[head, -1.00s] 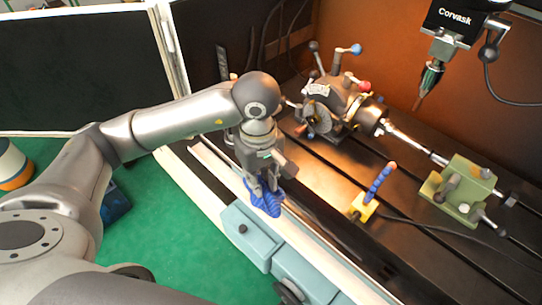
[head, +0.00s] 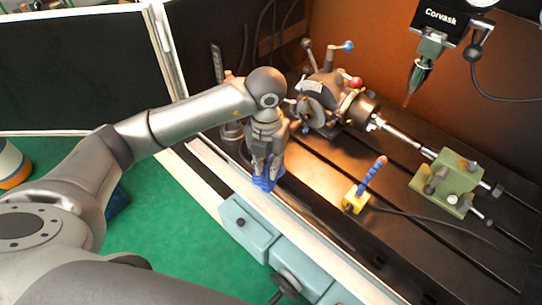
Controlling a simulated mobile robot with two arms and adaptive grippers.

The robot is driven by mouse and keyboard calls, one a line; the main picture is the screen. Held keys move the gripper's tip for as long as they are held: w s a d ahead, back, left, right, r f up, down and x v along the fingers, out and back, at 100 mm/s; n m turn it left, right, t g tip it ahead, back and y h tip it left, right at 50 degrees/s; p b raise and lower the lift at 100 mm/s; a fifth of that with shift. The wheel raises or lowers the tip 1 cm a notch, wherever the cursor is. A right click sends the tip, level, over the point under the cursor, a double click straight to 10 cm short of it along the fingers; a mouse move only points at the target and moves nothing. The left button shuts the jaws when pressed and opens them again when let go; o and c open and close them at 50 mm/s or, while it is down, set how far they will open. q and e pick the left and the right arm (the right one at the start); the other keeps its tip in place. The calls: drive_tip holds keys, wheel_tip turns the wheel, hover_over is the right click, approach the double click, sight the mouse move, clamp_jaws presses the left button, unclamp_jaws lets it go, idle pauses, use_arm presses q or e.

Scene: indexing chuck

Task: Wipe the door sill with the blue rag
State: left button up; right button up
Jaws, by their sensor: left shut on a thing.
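The blue rag (head: 266,182) is held in my left gripper (head: 268,174), which is shut on it. The rag hangs at the door sill (head: 222,176), the pale strip along the front edge of the machine. Whether the rag touches the sill is hard to tell. The gripper points down, and its fingers partly cover the rag. My right gripper is not in view.
The indexing chuck (head: 320,100) stands behind the gripper, with a green tailstock (head: 447,184) to its right. A yellow-based blue coolant hose (head: 357,197) stands on the dark machine bed. A probe or spindle head (head: 440,35) hangs above. Teal boxes (head: 248,226) sit in front.

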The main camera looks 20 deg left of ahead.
use_arm(q)
drive_tip(key=n, duration=0.4)
drive_tip(key=w+n, duration=0.1)
drive_tip(key=n, duration=0.1)
drive_tip(key=shift+w+f+n+p, duration=0.1)
drive_tip(key=shift+f+n+p, duration=0.15)
drive_tip(key=shift+n+p, duration=0.1)
drive_tip(key=n, duration=0.4)
drive_tip(key=w+f+n, duration=0.1)
drive_tip(key=n, duration=0.1)
drive_tip(key=shift+a+n, duration=0.1)
drive_tip(key=shift+n, duration=0.15)
drive_tip(key=shift+f, duration=0.25)
wheel_tip(320, 180, down, 4)
drive_tip(key=b, duration=0.3)
drive_tip(key=shift+f, duration=0.2)
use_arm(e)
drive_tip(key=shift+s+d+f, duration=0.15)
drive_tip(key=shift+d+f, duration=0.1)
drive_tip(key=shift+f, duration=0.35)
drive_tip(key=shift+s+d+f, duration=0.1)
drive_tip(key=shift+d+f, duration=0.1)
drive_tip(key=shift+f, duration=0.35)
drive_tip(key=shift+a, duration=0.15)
